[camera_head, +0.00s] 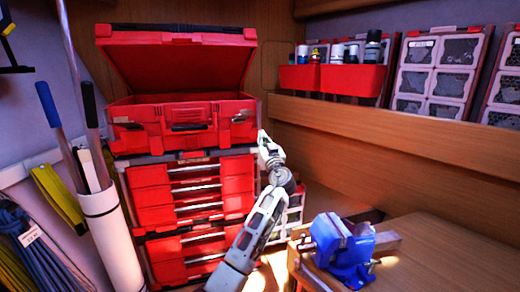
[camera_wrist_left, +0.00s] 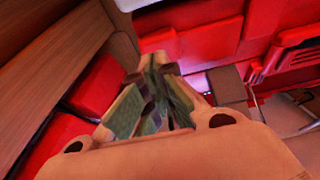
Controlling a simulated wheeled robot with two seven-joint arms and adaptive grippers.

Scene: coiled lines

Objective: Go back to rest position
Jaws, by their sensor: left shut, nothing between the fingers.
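My left arm rises from the bottom middle of the head view. Its gripper (camera_head: 265,143) is at the right side of the red toolbox stack, near the open top case's front right corner. In the left wrist view the gripper's fingers (camera_wrist_left: 155,75) are together, with nothing held between them. Red panels lie beyond the fingertips in that view. I cannot tell whether the fingers touch the stack. My right gripper is in neither view.
The red top case (camera_head: 185,120) has its lid up, above a red drawer unit (camera_head: 150,195). A blue vise (camera_head: 345,250) stands on the wooden bench (camera_head: 430,260) at right. A white tube (camera_head: 110,235) with long tools stands at left. Red bins (camera_head: 345,80) hang on the back wall.

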